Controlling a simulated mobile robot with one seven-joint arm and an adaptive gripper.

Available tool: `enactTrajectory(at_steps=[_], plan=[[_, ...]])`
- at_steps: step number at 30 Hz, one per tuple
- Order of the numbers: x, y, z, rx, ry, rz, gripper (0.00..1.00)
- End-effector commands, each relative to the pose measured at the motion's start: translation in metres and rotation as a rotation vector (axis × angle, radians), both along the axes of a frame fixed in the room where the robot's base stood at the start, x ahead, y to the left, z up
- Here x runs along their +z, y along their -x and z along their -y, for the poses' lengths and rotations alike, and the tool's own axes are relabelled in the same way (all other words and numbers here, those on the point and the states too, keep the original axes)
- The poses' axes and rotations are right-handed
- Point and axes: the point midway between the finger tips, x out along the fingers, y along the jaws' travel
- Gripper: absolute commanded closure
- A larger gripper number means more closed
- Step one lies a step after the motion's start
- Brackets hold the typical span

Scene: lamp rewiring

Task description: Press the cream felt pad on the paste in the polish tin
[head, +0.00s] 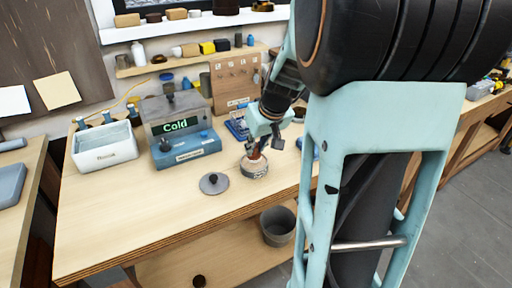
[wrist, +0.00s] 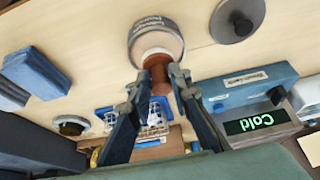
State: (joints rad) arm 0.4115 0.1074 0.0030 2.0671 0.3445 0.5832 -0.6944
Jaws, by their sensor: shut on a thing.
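My gripper (head: 257,146) is shut on the reddish-brown handle of the felt pad, above the workbench. In the wrist view my gripper (wrist: 157,78) has its fingertips on both sides of this handle (wrist: 158,68). The cream felt pad (wrist: 157,52) shows as a pale rim at the handle's far end, at the mouth of the polish tin. The round polish tin (head: 254,169) stands open on the bench; its labelled side (wrist: 153,25) shows in the wrist view. The paste is mostly hidden by the pad, and I cannot tell whether they touch.
A grey lid with a dark knob (head: 213,183) lies left of the tin. A blue station with a "Cold" display (head: 185,150) and a white bin (head: 104,148) stand further left. A wooden pegboard (head: 235,80) stands behind. The front bench is clear.

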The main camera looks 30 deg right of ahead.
Motion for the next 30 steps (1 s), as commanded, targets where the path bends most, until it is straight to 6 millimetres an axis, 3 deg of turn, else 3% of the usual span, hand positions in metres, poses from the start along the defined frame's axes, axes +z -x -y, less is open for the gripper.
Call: enactTrajectory(at_steps=[18,30], plan=[[0.053,0.0,0.0,0.001,0.0,0.001,1.0],[0.056,0.0,0.0,0.0,0.0,0.0,1.0]])
